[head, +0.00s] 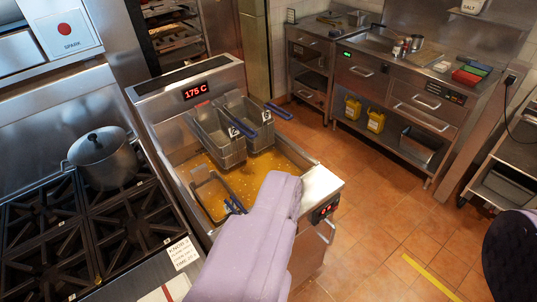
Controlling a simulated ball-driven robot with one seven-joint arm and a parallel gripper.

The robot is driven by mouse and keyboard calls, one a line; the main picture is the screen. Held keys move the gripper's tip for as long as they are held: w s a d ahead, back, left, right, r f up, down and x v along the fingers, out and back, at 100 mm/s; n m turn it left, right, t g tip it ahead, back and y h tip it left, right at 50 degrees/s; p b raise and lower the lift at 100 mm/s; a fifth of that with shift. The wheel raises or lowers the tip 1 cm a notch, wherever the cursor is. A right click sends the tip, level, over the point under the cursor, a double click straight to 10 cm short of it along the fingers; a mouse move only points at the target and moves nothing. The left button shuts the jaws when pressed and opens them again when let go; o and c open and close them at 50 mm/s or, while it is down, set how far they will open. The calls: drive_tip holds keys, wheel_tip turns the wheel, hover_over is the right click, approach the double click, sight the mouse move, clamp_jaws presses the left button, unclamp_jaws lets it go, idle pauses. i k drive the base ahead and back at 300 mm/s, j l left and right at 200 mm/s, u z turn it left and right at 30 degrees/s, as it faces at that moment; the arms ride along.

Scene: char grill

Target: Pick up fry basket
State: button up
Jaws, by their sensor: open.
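Two wire fry baskets hang side by side at the back of the fryer (324,186), above the yellow oil: a left one (220,146) and a right one (259,134). A third, darker basket (207,188) sits low in the oil at the front left. A blue part beside it, perhaps its handle, is partly covered by my lavender arm. My arm reaches up from the bottom middle over the fryer's front. My gripper cannot be made out; my arm hides that area.
A burner range (128,250) with a lidded pot (101,158) stands left of the fryer. A steel counter (398,85) with drawers and yellow jugs (375,121) stands at the back right.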

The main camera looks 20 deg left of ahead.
sight(200, 176)
drive_tip(key=u, duration=0.45)
drive_tip(key=i+u, duration=0.25)
drive_tip(key=u, duration=0.15)
drive_tip(key=i+u, duration=0.5)
drive_tip(key=u, duration=0.25)
drive_tip(key=i, duration=0.55)
